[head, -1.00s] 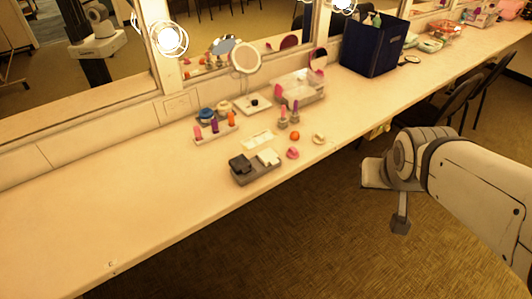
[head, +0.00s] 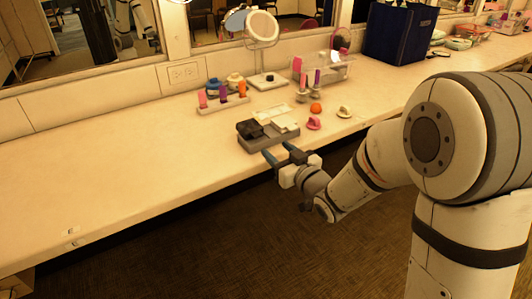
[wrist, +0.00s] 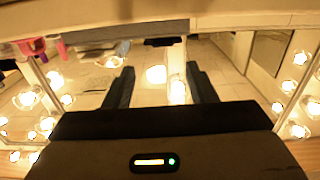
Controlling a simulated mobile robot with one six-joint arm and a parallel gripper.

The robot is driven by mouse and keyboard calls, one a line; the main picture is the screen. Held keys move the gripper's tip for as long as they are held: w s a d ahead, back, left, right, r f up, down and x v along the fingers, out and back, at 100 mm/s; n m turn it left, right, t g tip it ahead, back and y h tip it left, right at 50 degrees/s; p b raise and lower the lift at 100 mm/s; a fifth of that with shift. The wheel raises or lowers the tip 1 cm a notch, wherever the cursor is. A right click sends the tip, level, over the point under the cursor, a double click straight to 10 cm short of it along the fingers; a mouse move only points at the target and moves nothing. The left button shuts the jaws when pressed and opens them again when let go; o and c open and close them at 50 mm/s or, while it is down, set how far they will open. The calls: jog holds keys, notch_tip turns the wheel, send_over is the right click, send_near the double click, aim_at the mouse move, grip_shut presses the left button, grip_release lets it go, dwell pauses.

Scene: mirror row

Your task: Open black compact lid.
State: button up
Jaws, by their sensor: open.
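The black compact (head: 250,129) sits at the left end of a grey tray (head: 262,143) near the counter's front edge. Its lid looks shut, but it is small in the head view. A white compact (head: 286,124) lies to its right on the same tray. My gripper (head: 279,151) is open and empty at the front edge of the tray, with its two blue-grey fingers pointing toward the tray and compacts. In the wrist view the two fingers of my gripper (wrist: 161,86) stand apart with nothing between them. I cannot make out the black compact there.
Pink, purple and orange lipsticks stand in a white holder (head: 224,105) behind the tray. A round mirror (head: 262,27) stands behind. An orange ball (head: 316,108) and a pink item (head: 314,123) lie to the right. The counter's left side (head: 120,170) is clear.

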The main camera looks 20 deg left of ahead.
aim_at(258, 135)
jog(key=x, duration=0.8)
jog(key=shift+s+a, duration=0.15)
